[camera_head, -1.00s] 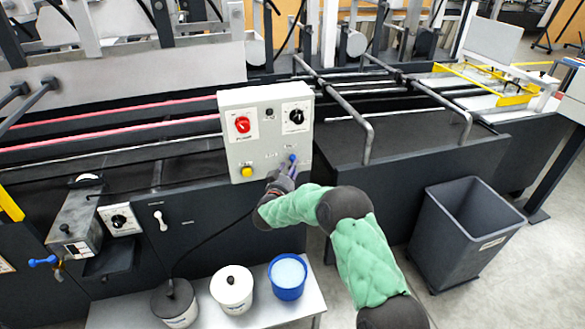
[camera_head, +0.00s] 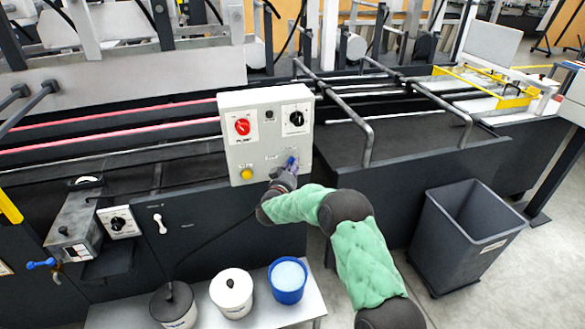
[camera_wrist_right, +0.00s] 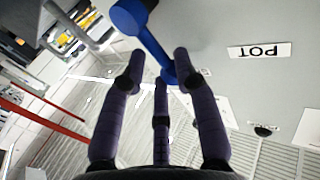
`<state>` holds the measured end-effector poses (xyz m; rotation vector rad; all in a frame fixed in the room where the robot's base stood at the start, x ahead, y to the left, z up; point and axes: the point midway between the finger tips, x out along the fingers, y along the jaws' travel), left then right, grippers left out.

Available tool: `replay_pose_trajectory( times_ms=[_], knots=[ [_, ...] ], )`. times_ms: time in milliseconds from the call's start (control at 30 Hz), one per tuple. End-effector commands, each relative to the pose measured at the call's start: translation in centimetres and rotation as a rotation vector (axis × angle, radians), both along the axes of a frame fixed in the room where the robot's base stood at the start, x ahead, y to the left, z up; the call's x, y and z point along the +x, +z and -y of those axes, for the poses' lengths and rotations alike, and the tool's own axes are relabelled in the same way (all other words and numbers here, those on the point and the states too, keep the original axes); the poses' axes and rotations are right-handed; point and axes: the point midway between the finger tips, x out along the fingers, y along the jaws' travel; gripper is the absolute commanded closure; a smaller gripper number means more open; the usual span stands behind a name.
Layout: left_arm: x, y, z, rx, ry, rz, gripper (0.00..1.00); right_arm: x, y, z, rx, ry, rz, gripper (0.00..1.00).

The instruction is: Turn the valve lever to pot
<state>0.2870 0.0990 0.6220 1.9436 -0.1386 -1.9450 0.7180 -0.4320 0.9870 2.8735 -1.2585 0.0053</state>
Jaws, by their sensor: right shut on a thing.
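The blue valve lever (camera_head: 291,161) is at the lower right of the front of the light grey control box (camera_head: 265,135). It also shows at the top of the right wrist view as a bent blue bar (camera_wrist_right: 152,40). My right gripper (camera_head: 285,174) is at the box's lower right. In the wrist view its dark fingers (camera_wrist_right: 160,72) are closed around the lever's lower end. A white POT label (camera_wrist_right: 259,51), upside down there, is on the grey panel to the right of the lever. My left gripper is out of view.
The box also carries a red dial (camera_head: 242,126), a black dial (camera_head: 296,118) and a yellow button (camera_head: 247,174). A grey bin (camera_head: 465,235) stands at right.

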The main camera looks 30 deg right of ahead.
Motion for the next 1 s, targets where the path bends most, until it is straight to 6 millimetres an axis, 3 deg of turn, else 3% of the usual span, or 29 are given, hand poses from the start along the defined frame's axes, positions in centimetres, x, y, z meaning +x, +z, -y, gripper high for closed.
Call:
replay_pose_trajectory(
  times_ms=[267, 1000],
  knots=[
    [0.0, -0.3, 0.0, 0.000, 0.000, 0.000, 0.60, 0.1, -0.6, -0.6, -0.085, 0.003, -0.028, 1.00],
    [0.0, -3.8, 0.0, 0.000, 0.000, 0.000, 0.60, 0.6, -2.5, -3.0, -0.637, 0.004, -0.164, 1.00]
  ],
)
